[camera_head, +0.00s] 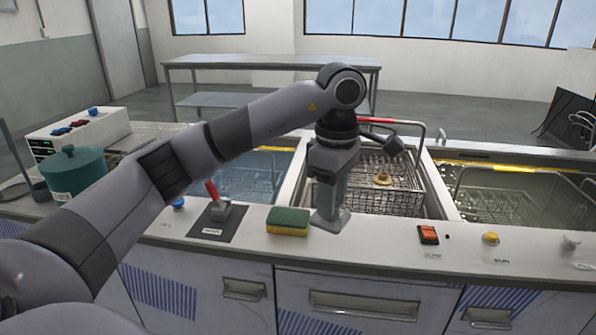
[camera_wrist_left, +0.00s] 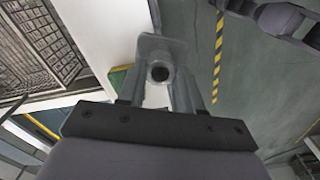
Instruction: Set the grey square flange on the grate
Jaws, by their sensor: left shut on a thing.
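My left gripper (camera_head: 332,200) points down at the counter's front edge and is shut on the grey square flange (camera_head: 328,221). The flange's square plate is at the bottom, close to the counter; I cannot tell if it touches. In the left wrist view, the flange (camera_wrist_left: 160,48) sits between the fingers (camera_wrist_left: 162,88), with its round hub and dark bore showing. A wire mesh basket (camera_head: 415,205) that looks like the grate is in the middle tank, just right of and behind the gripper. It also shows in the left wrist view (camera_wrist_left: 42,40). My right gripper is not in view.
A brass-coloured part (camera_head: 383,180) lies in the basket. A green-yellow sponge (camera_head: 288,221) is just left of the flange. A red-handled lever (camera_head: 218,205), a red switch (camera_head: 428,235) and a yellow knob (camera_head: 490,238) line the counter. A teal pot (camera_head: 75,172) stands at left.

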